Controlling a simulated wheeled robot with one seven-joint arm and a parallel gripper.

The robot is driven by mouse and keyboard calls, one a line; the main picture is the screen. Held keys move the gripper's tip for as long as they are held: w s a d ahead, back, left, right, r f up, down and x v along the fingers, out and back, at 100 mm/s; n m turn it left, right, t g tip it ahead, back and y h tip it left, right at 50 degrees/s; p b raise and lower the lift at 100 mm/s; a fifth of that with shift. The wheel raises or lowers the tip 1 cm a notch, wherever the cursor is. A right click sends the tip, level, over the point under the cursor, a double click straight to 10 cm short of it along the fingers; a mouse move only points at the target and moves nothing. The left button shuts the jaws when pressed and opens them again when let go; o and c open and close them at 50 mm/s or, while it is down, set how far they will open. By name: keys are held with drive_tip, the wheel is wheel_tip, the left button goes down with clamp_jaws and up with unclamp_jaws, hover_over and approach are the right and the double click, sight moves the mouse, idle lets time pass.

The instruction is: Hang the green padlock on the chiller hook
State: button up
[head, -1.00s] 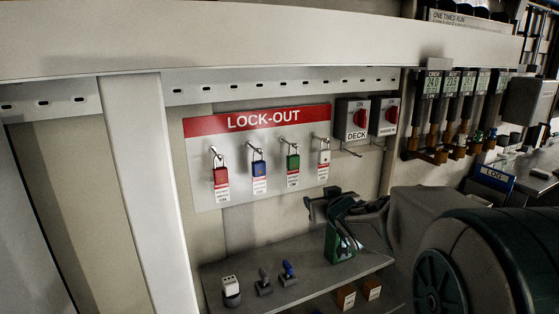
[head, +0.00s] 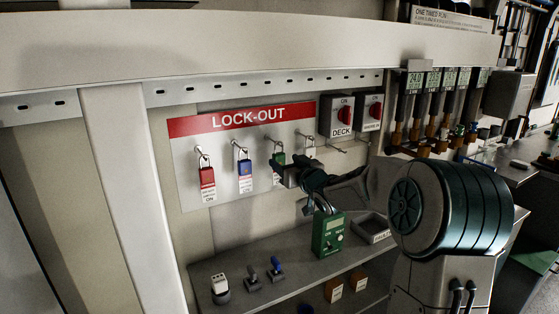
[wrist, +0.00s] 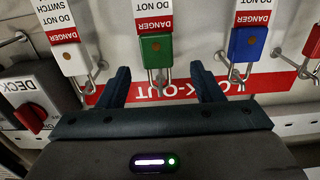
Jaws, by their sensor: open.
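The green padlock (head: 278,157) hangs on a peg of the LOCK-OUT board, third from the left, with a danger tag below it. My gripper (head: 281,169) is in front of it and hides part of it. In the wrist view, which is upside down, the green padlock (wrist: 156,52) shows between and beyond the two spread fingers of my gripper (wrist: 161,85). The gripper is open and holds nothing. A bare hook (head: 336,150) juts out below the DECK switch. The second switch (head: 370,112) stands to its right; its label is too small to read.
Below is a shelf (head: 240,285) with a green device (head: 328,236), a tray (head: 372,229) and small items.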

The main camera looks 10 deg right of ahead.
sight(280, 156)
drive_tip(key=shift+p+x, duration=0.95)
drive_tip(key=shift+x, duration=1.85)
drive_tip(key=shift+d+r, duration=0.15)
drive_tip(key=shift+r, duration=0.05)
drive_tip(key=c, duration=1.2)
